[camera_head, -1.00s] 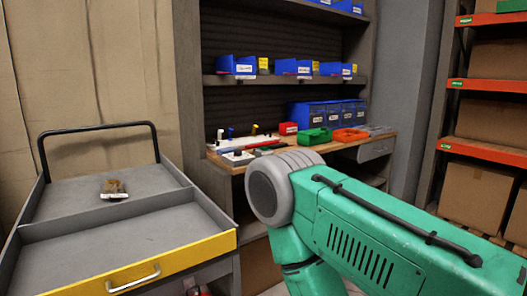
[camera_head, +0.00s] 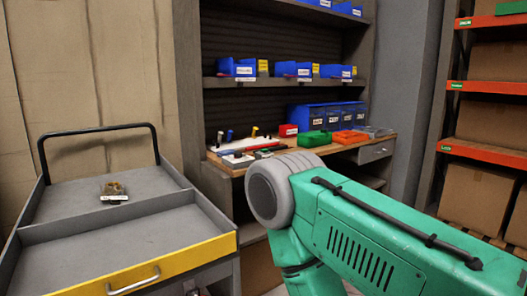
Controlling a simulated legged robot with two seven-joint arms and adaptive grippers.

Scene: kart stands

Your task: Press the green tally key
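I cannot make out the green tally key; the small items on the workbench (camera_head: 226,170) are too small to tell apart. A low white block with upright levers (camera_head: 237,160) stands at the bench's left end, with a small dark and reddish item (camera_head: 266,152) beside it. A green open bin (camera_head: 314,138) sits further right on the bench. Neither of my grippers is in view. A large green arm link of mine fills the lower right and hides part of the bench front.
A grey cart (camera_head: 100,242) with a yellow front edge stands at the left, a small brown item (camera_head: 113,190) on its upper tray. Blue bins (camera_head: 237,67) line the shelf above the bench. An orange-beamed rack (camera_head: 483,151) with cartons stands at the right.

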